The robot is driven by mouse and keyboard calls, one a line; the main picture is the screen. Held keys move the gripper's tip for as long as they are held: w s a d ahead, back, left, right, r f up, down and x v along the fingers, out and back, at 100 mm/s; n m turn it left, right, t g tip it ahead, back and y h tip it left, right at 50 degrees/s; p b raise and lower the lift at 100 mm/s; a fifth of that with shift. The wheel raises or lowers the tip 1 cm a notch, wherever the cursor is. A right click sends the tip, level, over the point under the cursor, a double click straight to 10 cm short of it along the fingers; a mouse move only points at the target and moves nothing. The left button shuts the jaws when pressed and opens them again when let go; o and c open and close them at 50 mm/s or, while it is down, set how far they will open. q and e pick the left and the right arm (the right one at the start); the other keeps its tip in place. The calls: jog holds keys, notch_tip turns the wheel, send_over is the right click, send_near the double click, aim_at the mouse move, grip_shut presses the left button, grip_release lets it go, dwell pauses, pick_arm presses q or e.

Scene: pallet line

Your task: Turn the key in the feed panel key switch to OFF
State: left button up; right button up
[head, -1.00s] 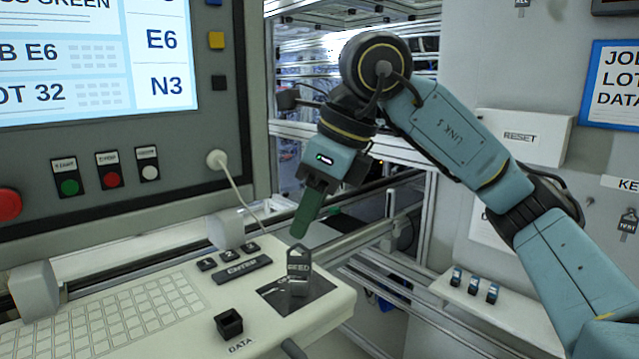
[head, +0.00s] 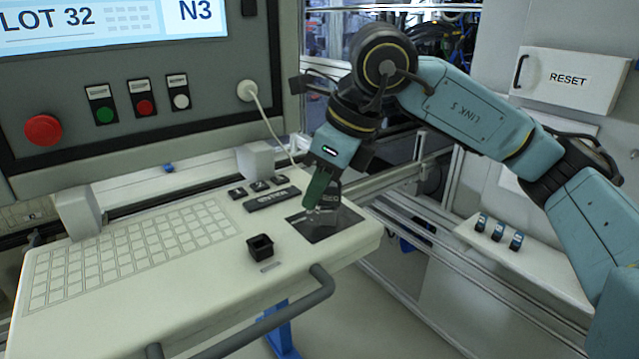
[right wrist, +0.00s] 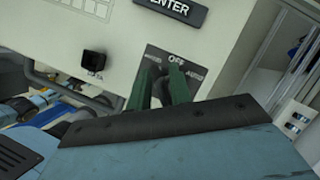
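The feed panel key switch is on a dark square plate (head: 345,224) at the right end of the white console. The grey key (head: 333,194) stands upright in it, partly hidden behind my green fingers. My right gripper (head: 314,203) points down at the key, its fingertips close to it. In the right wrist view the two green fingers (right wrist: 161,86) stand apart with a gap between them. The plate (right wrist: 190,62) there shows the words OFF and AUTO. I cannot tell whether the fingers touch the key. My left gripper is not in view.
A small black DATA socket (head: 260,247) and an ENTER key (head: 272,199) lie close by. A keyboard (head: 130,250) fills the console's left. A grey handrail (head: 270,325) runs along the front edge. A white cable (head: 270,125) hangs behind.

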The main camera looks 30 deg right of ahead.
grip_shut()
jog(key=n+g+y, duration=0.1)
jog(key=n, duration=0.2)
jog(key=shift+s+a+n, duration=0.1)
jog(key=shift+s+n, duration=0.05)
jog(key=shift+n, duration=0.25)
jog(key=shift+s+a+n+g+y, duration=0.1)
jog(key=shift+n+g+y, duration=0.25)
jog(key=shift+n, duration=0.85)
jog(key=n+g, duration=0.1)
jog(key=n, duration=0.3)
jog(key=shift+s+g, duration=0.3)
jog(key=shift+g, duration=0.05)
jog(key=shift+o, duration=1.7)
grip_release()
jog(key=shift+o, duration=0.5)
jog(key=o, duration=0.4)
